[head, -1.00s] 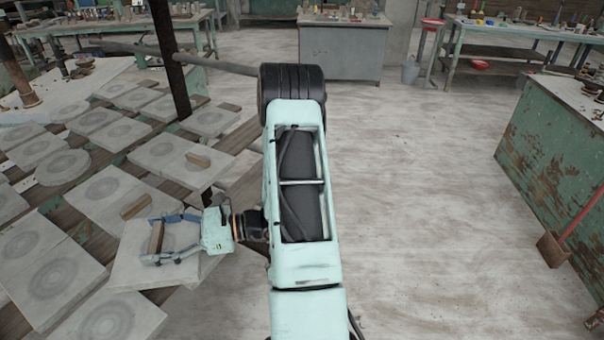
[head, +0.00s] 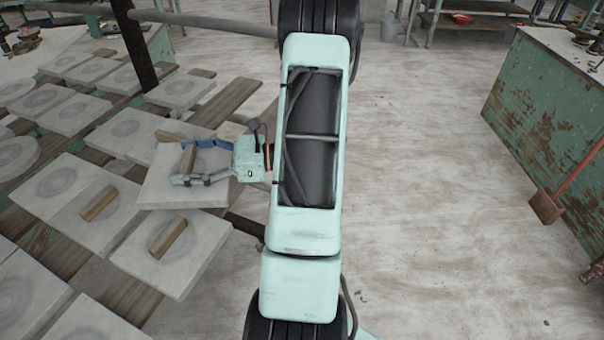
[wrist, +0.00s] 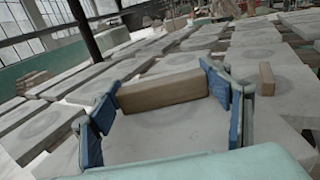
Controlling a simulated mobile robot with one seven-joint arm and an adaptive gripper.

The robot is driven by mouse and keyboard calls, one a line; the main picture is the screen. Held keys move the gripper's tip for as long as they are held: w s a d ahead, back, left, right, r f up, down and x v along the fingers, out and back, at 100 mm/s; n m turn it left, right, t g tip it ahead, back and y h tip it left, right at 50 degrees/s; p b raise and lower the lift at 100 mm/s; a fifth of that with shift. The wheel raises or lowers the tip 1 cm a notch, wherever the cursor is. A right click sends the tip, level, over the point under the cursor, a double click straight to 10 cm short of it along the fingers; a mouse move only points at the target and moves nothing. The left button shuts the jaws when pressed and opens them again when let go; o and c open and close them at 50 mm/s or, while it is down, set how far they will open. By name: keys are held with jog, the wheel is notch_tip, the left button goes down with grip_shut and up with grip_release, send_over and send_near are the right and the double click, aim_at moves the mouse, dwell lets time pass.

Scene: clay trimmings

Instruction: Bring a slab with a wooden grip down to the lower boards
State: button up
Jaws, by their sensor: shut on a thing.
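My gripper (head: 207,162) is shut on the wooden grip (head: 188,158) of a pale grey slab (head: 178,192). The grip lies crosswise between the blue finger pads; it also shows in the wrist view (wrist: 165,90). The held slab looks nearly level and overlaps the boards behind it in the head view; its height above them is hard to judge. Another slab (head: 192,262) with a wooden grip (head: 168,237) lies nearer to me. A further grip (head: 98,203) lies on a slab to its left. The lower boards cannot be told apart from the rest.
Many grey slabs with round marks (head: 70,113) cover the wooden boards (head: 225,103) at left. A dark post (head: 135,45) rises behind them. Bare floor (head: 420,180) is open at right, before a green cabinet (head: 545,105).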

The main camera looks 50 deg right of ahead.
jog(key=s+d+f+m+t+h+b, duration=0.1)
jog(key=s+d+m+t+h+b, duration=0.2)
jog(key=s+d+b, duration=0.55)
jog(key=s+d+m+t+h+b, duration=0.1)
jog(key=s+d+m+h+b, duration=0.35)
jog(key=s+d, duration=0.65)
jog(key=shift+n, duration=0.95)
jog(key=f+b+x, duration=0.1)
jog(key=b+x, duration=0.2)
jog(key=x, duration=0.3)
jog(key=a+f+b+x, duration=0.1)
jog(key=b+x, duration=0.2)
jog(key=x, duration=0.4)
jog(key=a+f+b+x, duration=0.1)
jog(key=b+x, duration=0.2)
jog(key=x, duration=0.3)
jog(key=shift+a, duration=0.1)
jog(key=shift+w+f+b, duration=0.25)
jog(key=shift+w+b, duration=0.1)
jog(key=shift+b, duration=0.1)
jog(key=shift+f+b, duration=0.6)
jog(key=shift+f, duration=1)
jog(key=shift+s+f, duration=0.1)
jog(key=shift+f, duration=0.25)
